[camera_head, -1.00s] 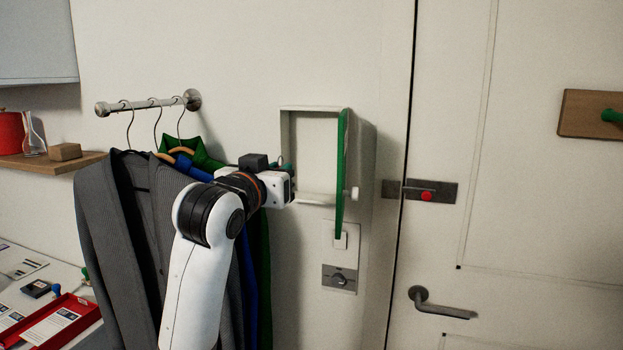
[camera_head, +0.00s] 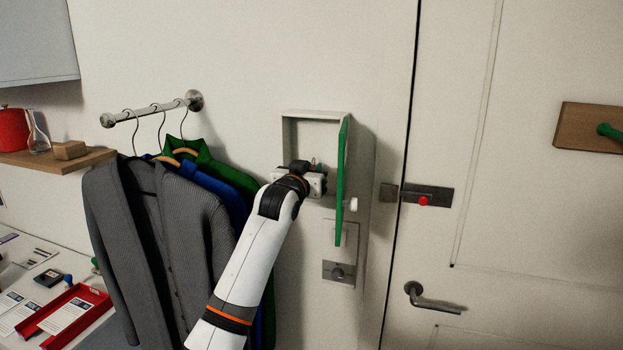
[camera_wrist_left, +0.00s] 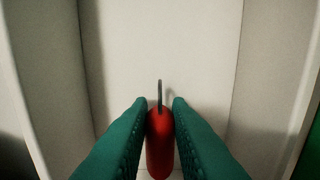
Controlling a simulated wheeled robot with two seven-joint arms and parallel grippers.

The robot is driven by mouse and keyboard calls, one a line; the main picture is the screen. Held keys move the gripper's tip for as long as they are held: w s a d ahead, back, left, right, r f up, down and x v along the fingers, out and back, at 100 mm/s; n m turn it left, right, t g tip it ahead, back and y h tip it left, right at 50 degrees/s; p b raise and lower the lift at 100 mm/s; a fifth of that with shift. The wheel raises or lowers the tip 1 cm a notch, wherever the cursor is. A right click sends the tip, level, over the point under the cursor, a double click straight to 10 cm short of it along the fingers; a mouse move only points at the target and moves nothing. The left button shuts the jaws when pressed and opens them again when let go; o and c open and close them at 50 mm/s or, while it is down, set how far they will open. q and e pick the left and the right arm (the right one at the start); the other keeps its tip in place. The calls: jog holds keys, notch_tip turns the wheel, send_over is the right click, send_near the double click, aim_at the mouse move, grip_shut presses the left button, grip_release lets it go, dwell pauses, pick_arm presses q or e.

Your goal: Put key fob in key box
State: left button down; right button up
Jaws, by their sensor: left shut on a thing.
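The key box (camera_head: 285,135) is a white open box on the wall, and its green door (camera_head: 342,190) with a white knob stands open to the right. My left gripper (camera_head: 316,165) is at the box's opening in the head view. In the left wrist view, its green fingers (camera_wrist_left: 159,105) are shut on the key fob (camera_wrist_left: 160,145), which is red with a thin grey metal piece at its far end. The fob points toward the white back of the box (camera_wrist_left: 160,40). The fob is too small to make out clearly in the head view. My right gripper is not in view.
Coats (camera_head: 145,235) hang on a rail (camera_head: 150,112) left of the box. Right of the box is a door with a lever handle (camera_head: 436,303) and a latch (camera_head: 428,196). A red tray (camera_head: 75,312) lies on a surface at lower left.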

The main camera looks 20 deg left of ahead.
pick_arm(q)
notch_tip(320, 180, down, 3)
jog(key=shift+w+f+p, duration=0.1)
jog(key=shift+p, duration=1)
jog(key=shift+w+f, duration=0.1)
jog(key=shift+f, duration=0.1)
jog(key=shift+f, duration=0.1)
jog(key=shift+f, duration=0.1)
jog(key=c, duration=1.3)
grip_release()
jog(key=shift+c, duration=0.2)
